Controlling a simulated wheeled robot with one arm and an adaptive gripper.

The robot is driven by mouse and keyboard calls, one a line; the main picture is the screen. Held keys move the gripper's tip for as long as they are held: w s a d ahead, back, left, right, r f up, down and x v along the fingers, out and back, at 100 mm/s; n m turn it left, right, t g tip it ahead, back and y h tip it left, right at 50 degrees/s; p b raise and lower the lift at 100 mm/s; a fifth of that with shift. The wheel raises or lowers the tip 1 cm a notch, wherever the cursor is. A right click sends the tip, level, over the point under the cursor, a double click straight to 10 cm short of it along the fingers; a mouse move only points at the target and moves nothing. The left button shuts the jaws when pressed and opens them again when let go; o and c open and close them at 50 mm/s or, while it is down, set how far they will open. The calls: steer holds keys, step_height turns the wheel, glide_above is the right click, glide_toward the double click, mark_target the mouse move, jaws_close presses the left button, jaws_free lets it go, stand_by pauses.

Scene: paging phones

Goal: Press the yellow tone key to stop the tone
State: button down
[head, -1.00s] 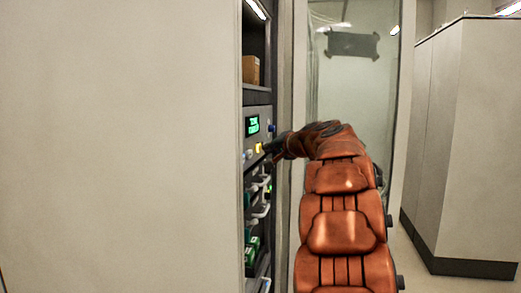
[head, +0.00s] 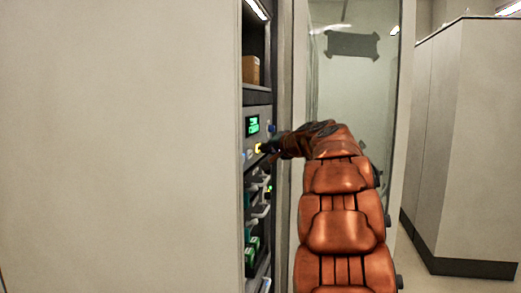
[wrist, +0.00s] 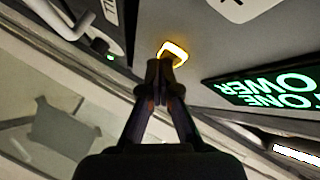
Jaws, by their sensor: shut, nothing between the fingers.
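The yellow tone key (head: 258,148) is on the grey panel, just below the green-lit display (head: 252,125). In the wrist view the key (wrist: 174,47) shows a lit yellow border, and my fingertips cover its lower part. My gripper (head: 266,148) is shut and empty, its tips at the key. In the wrist view the gripper (wrist: 164,66) looks to be touching the key or very near it; I cannot tell which. The display (wrist: 270,90) is upside down there and reads TONE and POWER, or part of a longer word.
Handles and green items (head: 252,250) sit below the panel in the rack. A blue knob (head: 271,129) is right of the display. A cardboard box (head: 250,70) is on the shelf above. A large pale cabinet side (head: 120,150) fills the left. A glass door (head: 350,90) stands behind my arm.

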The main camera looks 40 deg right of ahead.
stand_by(0.3)
steer(key=shift+s+d, duration=0.3)
steer(key=shift+s, duration=0.1)
steer(key=shift+s+d+b, duration=0.15)
steer(key=shift+s+d, duration=0.4)
steer(key=shift+s, duration=0.25)
steer(key=shift+s+d+b, duration=0.2)
steer(key=shift+s+d, duration=0.4)
steer(key=shift+s, duration=0.25)
steer(key=shift+s+d+b, duration=0.15)
steer(key=shift+s+d, duration=0.4)
steer(key=shift+s, duration=0.25)
